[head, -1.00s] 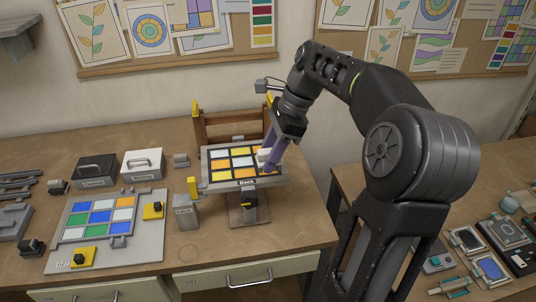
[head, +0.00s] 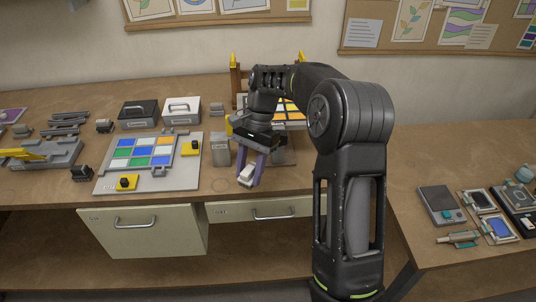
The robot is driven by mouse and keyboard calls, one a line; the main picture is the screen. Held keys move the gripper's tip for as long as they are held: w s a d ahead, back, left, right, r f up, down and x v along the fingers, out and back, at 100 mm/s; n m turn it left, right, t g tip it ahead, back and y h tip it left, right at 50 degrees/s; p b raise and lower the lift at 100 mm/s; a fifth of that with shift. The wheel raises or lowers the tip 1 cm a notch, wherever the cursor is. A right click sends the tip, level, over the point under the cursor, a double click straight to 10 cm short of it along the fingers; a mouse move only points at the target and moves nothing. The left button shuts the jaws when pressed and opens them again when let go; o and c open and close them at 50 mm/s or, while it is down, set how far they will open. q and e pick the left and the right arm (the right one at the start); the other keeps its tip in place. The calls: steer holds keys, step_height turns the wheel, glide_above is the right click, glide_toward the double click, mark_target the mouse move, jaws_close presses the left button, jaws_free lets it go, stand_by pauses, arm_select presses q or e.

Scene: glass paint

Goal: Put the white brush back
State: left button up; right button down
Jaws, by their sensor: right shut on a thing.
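My right gripper (head: 250,180) has dark jaws with purple fingers and points down over the table's front part. It is shut on a small white block-like piece, which I take to be the white brush (head: 247,174). Most of the brush is hidden between the fingers, so its bristles cannot be made out. A small grey upright box (head: 220,150) stands just left of the gripper, apart from it. My left gripper is not in view.
The tilted stand with a colored panel (head: 289,111) is partly hidden behind my right arm. A grey board with colored tiles (head: 190,178) lies left. Black (head: 138,114) and white (head: 181,111) cases stand behind it. A second table (head: 430,160) holds several devices at right.

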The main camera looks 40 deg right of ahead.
steer(key=a+f+n+g+h+b, duration=0.1)
steer(key=a+f+n+h, duration=0.1)
steer(key=a+f+n, duration=0.5)
steer(key=a+f+n+g+h+b, duration=0.1)
steer(key=a+f+n+h, duration=0.1)
steer(key=a+f+n, duration=0.5)
step_height(320, 180, down, 4)
steer(key=shift+w+f+g, duration=0.25)
steer(key=shift+w+g, duration=0.15)
steer(key=shift+w, duration=0.05)
steer(key=shift+a, duration=0.1)
